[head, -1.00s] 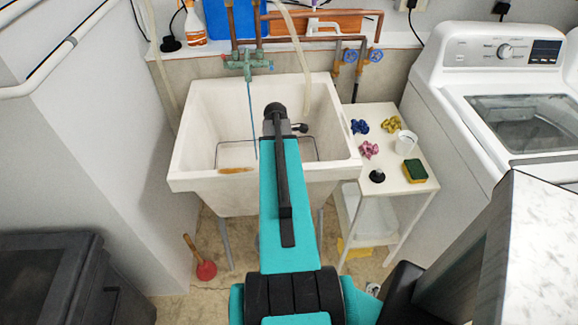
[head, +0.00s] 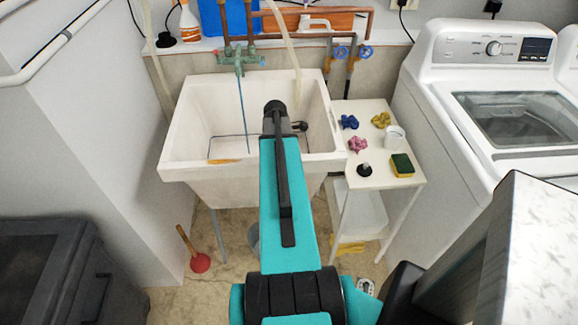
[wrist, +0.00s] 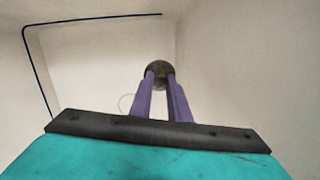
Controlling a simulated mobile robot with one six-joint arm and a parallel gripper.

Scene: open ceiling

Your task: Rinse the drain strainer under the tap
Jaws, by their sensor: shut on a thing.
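The drain strainer (wrist: 159,68) is a dark round piece between the tips of the purple fingers of my gripper (wrist: 160,84) in the wrist view. My gripper is shut on it, over the pale inside of the sink. In the head view my arm hides most of the gripper, and a small dark part shows right of the arm's end. The green tap (head: 238,58) is on the wall behind the white sink (head: 185,168). A thin blue stream (head: 243,105) runs from it into the basin, left of my gripper and apart from it.
A wire outline shows on the basin floor, and an orange-brown item (head: 222,161) lies at the front rim. A white side table (head: 345,182) at right holds cloths, a white cup (head: 395,137) and a sponge (head: 402,165). A washing machine (head: 480,150) stands further right.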

